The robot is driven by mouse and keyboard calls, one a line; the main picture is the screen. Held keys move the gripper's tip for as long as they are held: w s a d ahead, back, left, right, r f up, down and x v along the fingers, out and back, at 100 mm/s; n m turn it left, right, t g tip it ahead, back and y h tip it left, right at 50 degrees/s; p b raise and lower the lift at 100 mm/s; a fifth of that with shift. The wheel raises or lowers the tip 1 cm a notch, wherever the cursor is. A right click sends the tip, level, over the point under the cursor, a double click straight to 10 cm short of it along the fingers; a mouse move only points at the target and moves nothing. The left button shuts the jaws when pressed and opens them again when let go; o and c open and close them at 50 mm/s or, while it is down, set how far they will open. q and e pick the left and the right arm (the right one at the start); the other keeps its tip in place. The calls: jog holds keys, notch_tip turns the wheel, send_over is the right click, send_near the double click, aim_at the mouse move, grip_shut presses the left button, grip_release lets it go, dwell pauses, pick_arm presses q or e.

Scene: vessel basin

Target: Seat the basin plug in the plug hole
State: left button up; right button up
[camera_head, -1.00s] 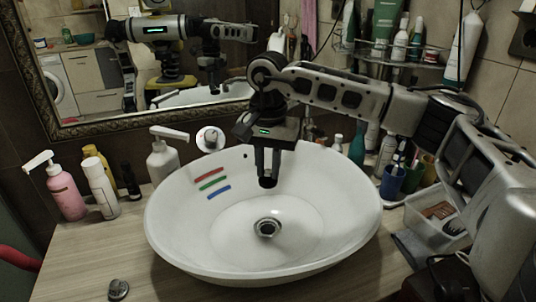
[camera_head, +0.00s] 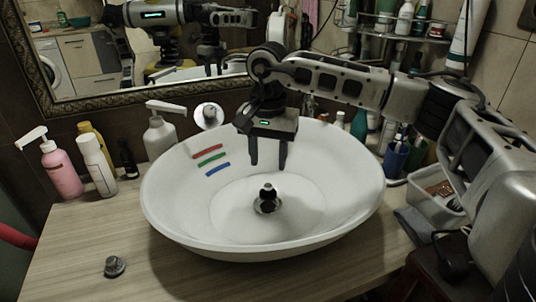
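The white basin (camera_head: 335,215) stands on the wooden counter. A dark plug (camera_head: 267,193) with a small knob on top stands upright at the plug hole (camera_head: 266,208) in the basin's floor. The plug covers most of the hole, and I cannot tell how deep it sits. My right gripper (camera_head: 268,162) hangs above the basin, just above and apart from the plug, with its two fingers spread and nothing between them. My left gripper is not in view.
Red, green and blue strips (camera_head: 211,158) mark the basin's inner wall. A pink pump bottle (camera_head: 61,170) and other bottles stand to the left. A small metal piece (camera_head: 115,266) lies on the front left counter. A blue cup (camera_head: 396,158) and a white tub (camera_head: 436,208) are at right.

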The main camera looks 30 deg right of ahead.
dwell(0.5)
jog(key=shift+r, duration=0.2)
jog(key=shift+r+p, duration=0.35)
jog(key=shift+p, duration=0.05)
notch_tip(320, 180, up, 6)
jog(key=p, duration=0.3)
jog(key=shift+f, duration=0.1)
